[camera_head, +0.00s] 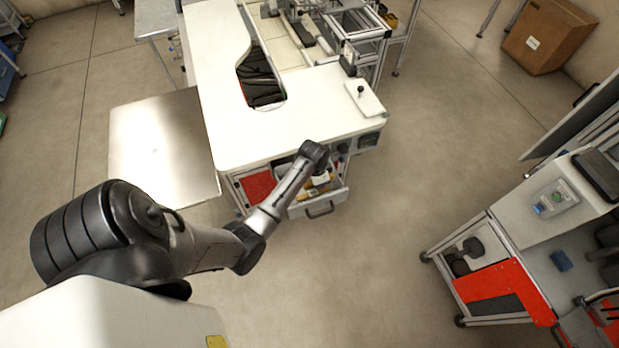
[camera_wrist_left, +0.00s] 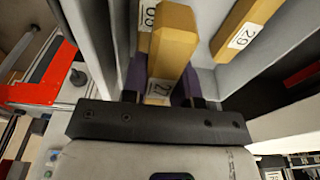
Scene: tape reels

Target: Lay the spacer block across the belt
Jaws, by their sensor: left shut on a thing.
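My left gripper (camera_wrist_left: 162,88) is shut on a yellow block (camera_wrist_left: 174,42) in the left wrist view. The block carries a white number label, and the purple fingers sit on both sides of it. Further yellow blocks with number labels lie nearby: one (camera_wrist_left: 246,24) to the right and part of another behind the held one. In the head view the left gripper (camera_head: 320,176) is down at the open drawer (camera_head: 318,206) under the white bench, mostly hidden by my arm's wrist. I cannot identify the belt with certainty. My right gripper is in neither view.
The white bench top (camera_head: 262,137) has a cut-out (camera_head: 260,80) with dark material in it. A metal plate (camera_head: 160,150) lies left of the bench. A trolley with red panels (camera_head: 497,284) stands at right and a cardboard box (camera_head: 548,36) at the back. Open floor lies between bench and trolley.

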